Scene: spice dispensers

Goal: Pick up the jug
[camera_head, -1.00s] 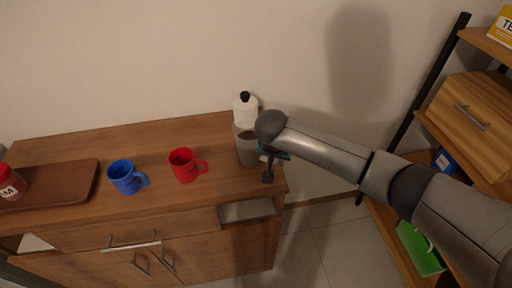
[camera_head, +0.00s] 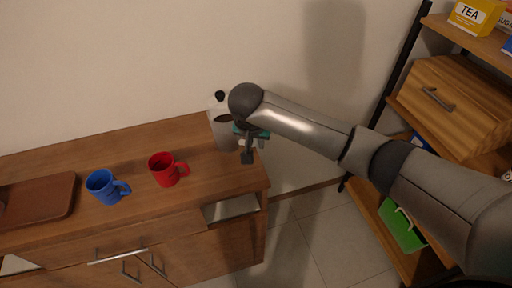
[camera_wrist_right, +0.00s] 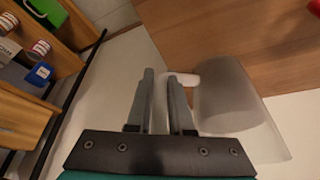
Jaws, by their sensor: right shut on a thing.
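The jug (camera_head: 224,134) is a grey, partly see-through vessel at the right end of the wooden cabinet top. It also shows in the right wrist view (camera_wrist_right: 232,92), with its pale handle between my fingers. My right gripper (camera_head: 247,152) is shut on the jug's handle, to the right of its body, and seems to hold it above the cabinet top. The fingers show in the wrist view (camera_wrist_right: 162,78). My gripper and arm hide part of the jug in the head view. My left gripper is not in view.
A red mug (camera_head: 165,170), a blue mug (camera_head: 103,187) and a brown tray (camera_head: 45,197) are to the left on the cabinet (camera_head: 140,150). A shelf unit with a wooden drawer box (camera_head: 455,100) stands right.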

